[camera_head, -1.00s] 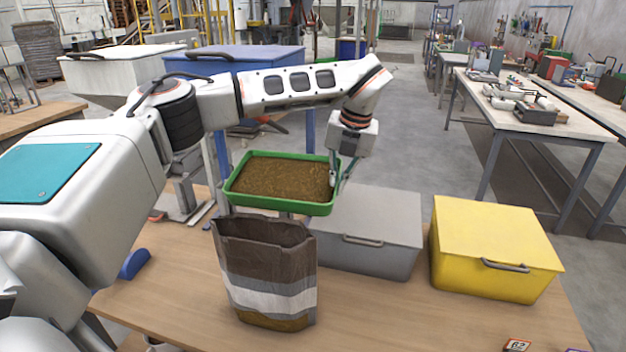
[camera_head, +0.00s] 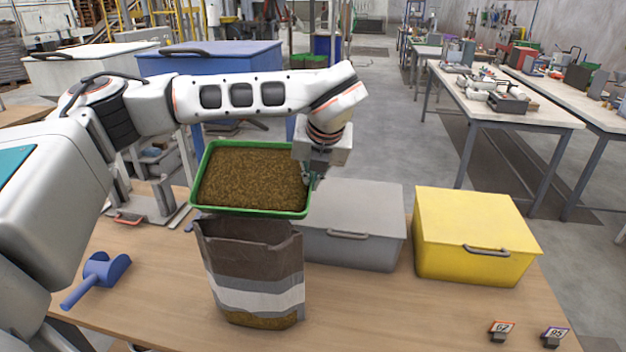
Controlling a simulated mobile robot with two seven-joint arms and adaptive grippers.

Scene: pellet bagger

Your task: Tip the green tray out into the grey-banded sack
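The green tray (camera_head: 203,208), full of brown pellets (camera_head: 253,180), is held in the air just above and behind the mouth of the sack. My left gripper (camera_head: 309,180) is shut on the tray's right rim; its fingertips are partly hidden. The tray tilts slightly toward me and the pellets still lie inside it. The grey-banded sack (camera_head: 258,297) stands upright and open on the table, brown with a grey and a white band, with some pellets showing at its bottom. The tray hides part of the sack's back rim. My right gripper is not in view.
A grey lidded bin (camera_head: 352,224) stands right behind the sack, and a yellow lidded bin (camera_head: 472,235) stands farther right. A blue scoop (camera_head: 98,276) lies on the table (camera_head: 400,310) at left. Number tags (camera_head: 502,331) stand at front right.

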